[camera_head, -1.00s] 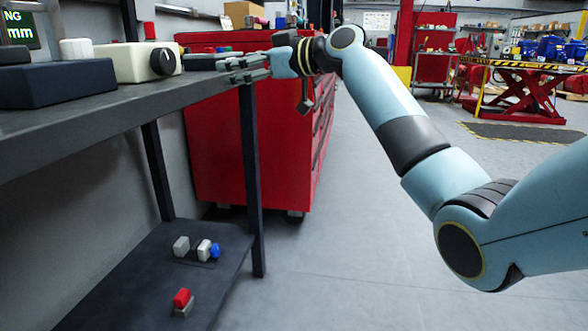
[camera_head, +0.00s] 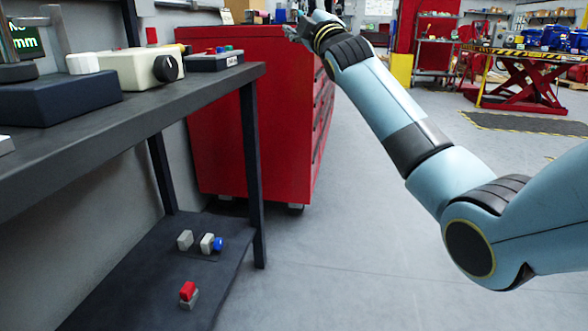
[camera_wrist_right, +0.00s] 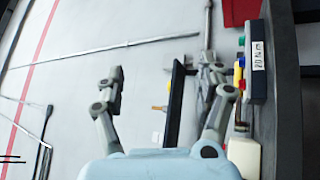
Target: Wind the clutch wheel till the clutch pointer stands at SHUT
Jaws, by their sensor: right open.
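No wheel or pointer marked clutch can be made out in these views. On the bench stands a cream box (camera_head: 138,66) with a round black knob (camera_head: 166,68). Beside it is a dark box with coloured buttons (camera_head: 214,61), whose labelled side also shows in the right wrist view (camera_wrist_right: 257,72). My right gripper (camera_head: 294,27) is near the top of the head view, beyond the bench's end and apart from the boxes. In the right wrist view the fingers of my right gripper (camera_wrist_right: 160,84) are spread, with nothing visibly gripped. My left gripper is out of view.
A dark blue box (camera_head: 60,98) and a display (camera_head: 25,41) are at the left on the grey bench (camera_head: 130,120). A red tool cabinet (camera_head: 275,130) stands behind it. The lower shelf (camera_head: 150,265) carries small blocks.

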